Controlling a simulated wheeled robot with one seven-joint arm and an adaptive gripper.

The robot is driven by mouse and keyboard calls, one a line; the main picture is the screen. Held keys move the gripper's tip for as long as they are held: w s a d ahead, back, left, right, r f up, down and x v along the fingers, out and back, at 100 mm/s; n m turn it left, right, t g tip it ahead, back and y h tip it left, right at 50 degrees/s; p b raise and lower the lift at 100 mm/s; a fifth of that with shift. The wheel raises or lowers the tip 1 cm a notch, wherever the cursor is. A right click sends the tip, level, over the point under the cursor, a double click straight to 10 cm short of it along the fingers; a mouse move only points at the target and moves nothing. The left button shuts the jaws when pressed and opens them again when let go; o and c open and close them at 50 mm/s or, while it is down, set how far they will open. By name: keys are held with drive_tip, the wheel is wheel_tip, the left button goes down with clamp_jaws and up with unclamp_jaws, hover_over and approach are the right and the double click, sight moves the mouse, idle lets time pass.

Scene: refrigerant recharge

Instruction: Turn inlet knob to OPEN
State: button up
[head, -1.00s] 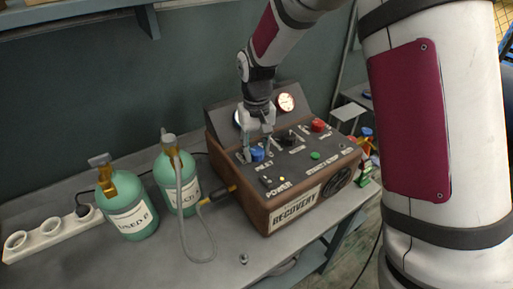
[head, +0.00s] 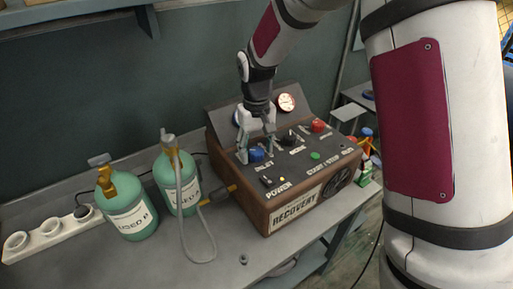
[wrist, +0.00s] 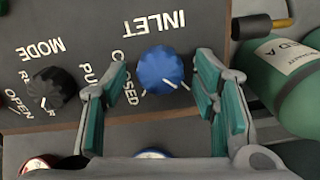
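The blue inlet knob (head: 256,154) is on the top panel of the brown recovery machine (head: 252,204). It also shows in the wrist view (wrist: 160,69), with a white line on its face pointing to the lower right of that picture. The CLOSED label (wrist: 124,78) is left of the knob there. An OPEN label for this knob is not visible. My gripper (head: 256,149) is over the knob, pointing down. Its two fingers stand apart on either side of the knob, with gaps visible in the wrist view. The gripper is open and empty.
The black mode knob (head: 289,139) and a red knob (head: 318,126) are right of the inlet knob. A green button (head: 315,156) is in front. Two green tanks (head: 128,208) (head: 176,181), a grey hose (head: 184,228) and a power strip (head: 50,235) are at left.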

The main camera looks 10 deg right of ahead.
sight(257, 150)
wheel_tip(257, 150, up, 12)
idle(0.6)
drive_tip(key=s+d+r+t, duration=0.1)
drive_tip(key=s+d+r, duration=0.3)
drive_tip(key=s+r, duration=0.25)
drive_tip(key=s+d+m+t, duration=0.1)
drive_tip(key=s+d+t, duration=0.1)
drive_tip(key=s, duration=0.8)
drive_tip(key=s+d+r+m+t, duration=0.1)
drive_tip(key=s+d, duration=0.3)
drive_tip(key=s, duration=0.6)
drive_tip(key=shift+s+r+m+t, duration=0.3)
drive_tip(key=shift+m+t, duration=0.1)
drive_tip(key=shift+t, duration=0.1)
drive_tip(key=shift+d, duration=0.15)
